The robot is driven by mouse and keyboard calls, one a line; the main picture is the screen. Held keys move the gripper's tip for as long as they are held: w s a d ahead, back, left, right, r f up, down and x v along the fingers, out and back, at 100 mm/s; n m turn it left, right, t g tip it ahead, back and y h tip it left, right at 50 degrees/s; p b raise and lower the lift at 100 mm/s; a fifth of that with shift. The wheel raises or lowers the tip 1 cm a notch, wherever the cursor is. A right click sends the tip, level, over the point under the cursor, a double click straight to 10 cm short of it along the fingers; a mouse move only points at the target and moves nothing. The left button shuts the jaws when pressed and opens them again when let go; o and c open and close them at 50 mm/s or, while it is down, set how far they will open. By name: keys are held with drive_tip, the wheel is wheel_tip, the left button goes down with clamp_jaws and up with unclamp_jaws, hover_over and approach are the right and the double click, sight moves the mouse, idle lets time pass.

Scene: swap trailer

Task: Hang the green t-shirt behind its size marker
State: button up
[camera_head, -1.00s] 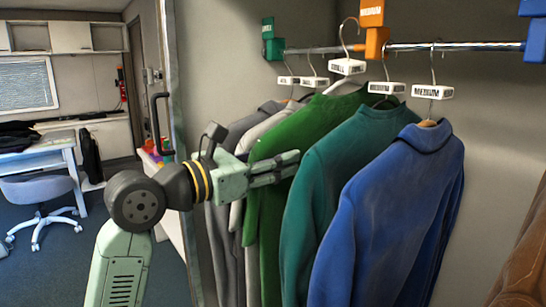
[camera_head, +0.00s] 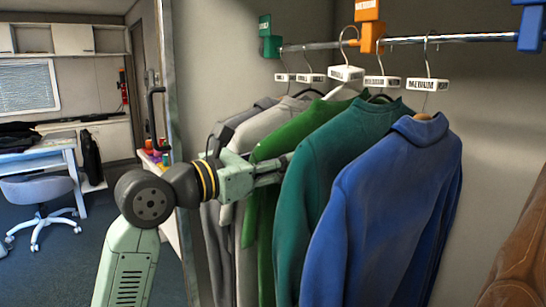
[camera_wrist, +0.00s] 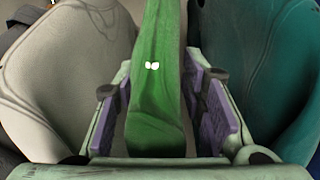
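The green t-shirt (camera_head: 291,142) hangs between grey clothes and a teal garment (camera_head: 325,150). It also fills the space between my fingers in the wrist view (camera_wrist: 158,90). In the head view, the fingertips of my gripper (camera_head: 283,163) are partly hidden behind the teal garment. The white label (camera_head: 346,73) of its hanger is too small to read surely. The hanger's hook (camera_head: 349,32) reaches above the rail line, left of the orange MEDIUM marker (camera_head: 368,12); contact with the rail is unclear.
The metal rail (camera_head: 450,40) carries a green marker (camera_head: 269,38) at left and a blue marker (camera_head: 531,28) at right. A blue garment (camera_head: 385,190) hangs right of the teal one. Grey garments (camera_head: 262,125) hang to the left. A brown garment (camera_head: 520,255) is at far right.

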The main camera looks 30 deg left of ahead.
drive_tip(key=shift+o, duration=1.2)
drive_tip(key=shift+w+d+f, duration=0.3)
drive_tip(key=shift+w, duration=0.25)
drive_tip(key=shift+o, duration=1.2)
drive_tip(key=shift+s+a+r, duration=0.15)
drive_tip(key=shift+s+a, duration=0.05)
drive_tip(key=shift+s, duration=0.15)
drive_tip(key=shift+s+a, duration=0.15)
drive_tip(key=v, duration=1.1)
drive_tip(key=shift+s, duration=0.25)
